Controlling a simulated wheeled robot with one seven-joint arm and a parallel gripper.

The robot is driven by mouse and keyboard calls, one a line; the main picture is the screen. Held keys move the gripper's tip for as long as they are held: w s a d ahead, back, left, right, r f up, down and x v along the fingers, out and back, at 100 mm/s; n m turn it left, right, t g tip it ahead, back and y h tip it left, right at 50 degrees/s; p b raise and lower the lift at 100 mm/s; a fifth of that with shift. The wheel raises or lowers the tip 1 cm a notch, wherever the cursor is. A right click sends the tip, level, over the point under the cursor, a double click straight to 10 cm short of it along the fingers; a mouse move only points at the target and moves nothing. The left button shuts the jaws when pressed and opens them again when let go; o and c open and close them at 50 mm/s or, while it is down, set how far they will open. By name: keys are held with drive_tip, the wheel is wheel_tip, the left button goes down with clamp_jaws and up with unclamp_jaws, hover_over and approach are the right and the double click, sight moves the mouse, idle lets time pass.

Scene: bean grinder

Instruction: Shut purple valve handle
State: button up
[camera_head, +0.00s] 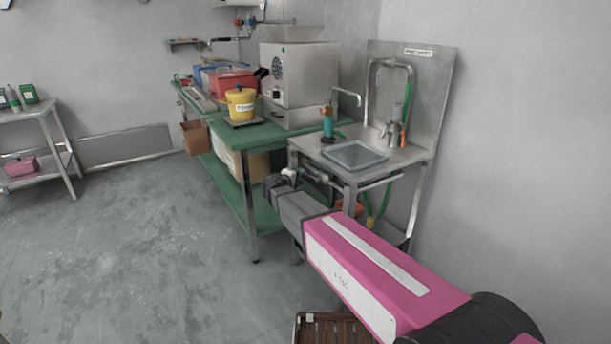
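My pink arm reaches in from the lower right. My gripper (284,180) is at its far grey end, in front of the steel sink stand's left front corner. It is small, seen from behind, and I cannot tell whether its fingers are open or shut. A small white part shows at its tip. Small pipe fittings (315,174) show just right of the gripper under the front edge of the sink stand (412,155). I cannot make out a purple valve handle clearly; my gripper and arm hide part of that area.
A green bench (248,218) stands left of the sink, carrying a grinder (300,80) and a yellow pot (241,103). A brown slatted crate (333,328) is on the floor below my arm. Floor at left is clear.

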drive_tip(key=shift+x, duration=2.3)
clamp_jaws()
